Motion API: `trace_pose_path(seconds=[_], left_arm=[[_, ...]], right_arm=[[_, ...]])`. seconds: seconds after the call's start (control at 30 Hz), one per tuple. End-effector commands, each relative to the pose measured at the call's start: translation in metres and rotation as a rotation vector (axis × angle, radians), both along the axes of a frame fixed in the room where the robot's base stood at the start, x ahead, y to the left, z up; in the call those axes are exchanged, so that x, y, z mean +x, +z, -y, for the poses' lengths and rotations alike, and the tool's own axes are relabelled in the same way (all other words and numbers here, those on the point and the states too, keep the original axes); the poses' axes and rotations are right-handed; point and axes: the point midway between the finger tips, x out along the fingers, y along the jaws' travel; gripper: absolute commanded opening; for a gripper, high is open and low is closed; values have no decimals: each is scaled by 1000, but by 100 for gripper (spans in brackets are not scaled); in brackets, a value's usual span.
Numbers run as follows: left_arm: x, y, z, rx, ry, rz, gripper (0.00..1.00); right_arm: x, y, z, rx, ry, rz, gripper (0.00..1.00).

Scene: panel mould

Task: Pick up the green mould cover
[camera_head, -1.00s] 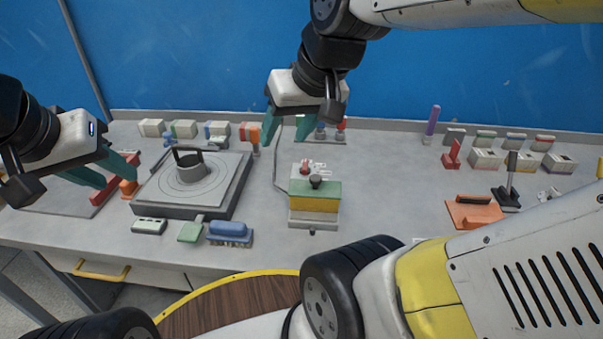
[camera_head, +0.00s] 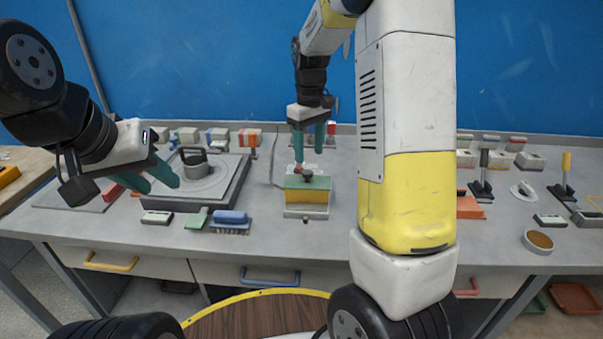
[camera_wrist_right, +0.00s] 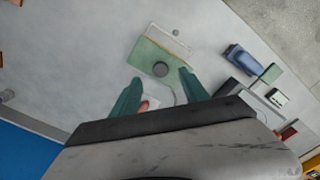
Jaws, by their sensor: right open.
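My right gripper (camera_head: 309,158) is open and empty, pointing down just above and behind the cover. No contact is visible.
A flat grey plate (camera_head: 228,185) with a handled round mould (camera_head: 196,166) stands left of the cover. Small boxes line the back. My right arm hides part of the bench.

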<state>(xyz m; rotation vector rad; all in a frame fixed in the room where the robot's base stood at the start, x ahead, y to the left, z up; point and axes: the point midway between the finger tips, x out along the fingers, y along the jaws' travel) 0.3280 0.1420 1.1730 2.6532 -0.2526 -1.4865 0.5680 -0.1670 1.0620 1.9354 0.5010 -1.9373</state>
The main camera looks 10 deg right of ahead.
Motion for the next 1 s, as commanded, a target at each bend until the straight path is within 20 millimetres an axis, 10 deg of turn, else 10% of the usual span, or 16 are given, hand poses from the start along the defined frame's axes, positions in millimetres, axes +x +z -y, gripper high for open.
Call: trace_pose_path(seconds=[0.43,0.77,1.0], left_arm=[[0,0,0,0,0,0,36],[0,0,0,0,0,0,36],[0,0,0,0,0,0,36]], right_arm=[[4,-60,-2,1,-1,-3,53],[5,-67,-2,2,-2,1,53],[5,-67,-2,2,-2,1,8]])
